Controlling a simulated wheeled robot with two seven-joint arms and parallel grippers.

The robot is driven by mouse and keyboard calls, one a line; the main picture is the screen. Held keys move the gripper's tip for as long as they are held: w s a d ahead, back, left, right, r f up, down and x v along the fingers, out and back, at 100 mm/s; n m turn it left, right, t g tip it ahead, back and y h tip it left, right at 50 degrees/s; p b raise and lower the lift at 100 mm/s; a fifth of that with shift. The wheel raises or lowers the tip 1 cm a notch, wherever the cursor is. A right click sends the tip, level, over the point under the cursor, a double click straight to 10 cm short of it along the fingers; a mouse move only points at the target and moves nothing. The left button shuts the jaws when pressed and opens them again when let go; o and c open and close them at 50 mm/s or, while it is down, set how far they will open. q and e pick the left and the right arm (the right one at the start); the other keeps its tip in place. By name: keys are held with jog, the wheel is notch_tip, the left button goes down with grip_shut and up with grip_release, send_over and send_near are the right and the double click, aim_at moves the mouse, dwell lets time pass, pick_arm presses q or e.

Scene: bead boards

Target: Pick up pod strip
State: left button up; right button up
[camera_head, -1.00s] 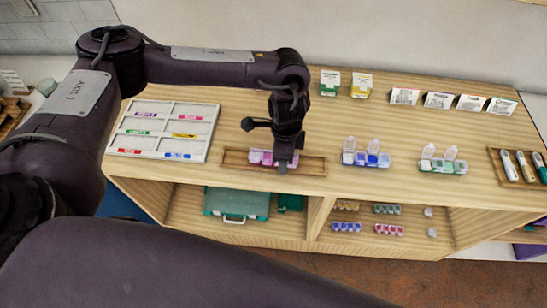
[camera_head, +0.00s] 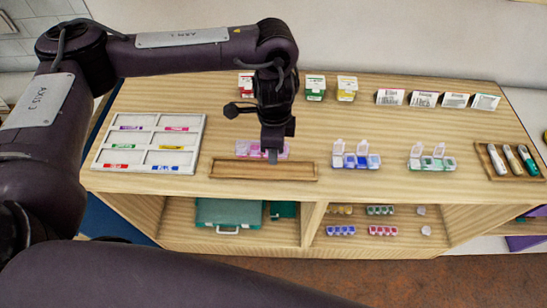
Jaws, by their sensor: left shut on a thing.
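A pink pod strip (camera_head: 247,149) shows at the lower end of my left arm, just behind the wooden tray (camera_head: 238,173) in the picture. My left gripper (camera_head: 272,156) points down and is shut on this strip, hiding part of its middle. The strip appears raised clear of the tray, which now looks empty. A blue pod strip (camera_head: 357,161) and a green pod strip (camera_head: 432,163), both with raised clear lids, stand to the right on the tabletop. My right gripper is not in view.
A white sectioned board (camera_head: 197,147) with coloured labels lies left. Small boxes (camera_head: 315,88) and white cards (camera_head: 423,99) stand at the back. A tray of markers (camera_head: 496,168) is at right. Shelves below hold a green case (camera_head: 228,213) and more strips (camera_head: 341,230).

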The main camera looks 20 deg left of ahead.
pick_arm(q)
notch_tip(320, 180, up, 13)
jog(key=shift+r+p, duration=0.2)
jog(key=shift+p, duration=0.15)
notch_tip(320, 180, up, 8)
jog(key=p, duration=0.8)
jog(key=shift+f, duration=0.15)
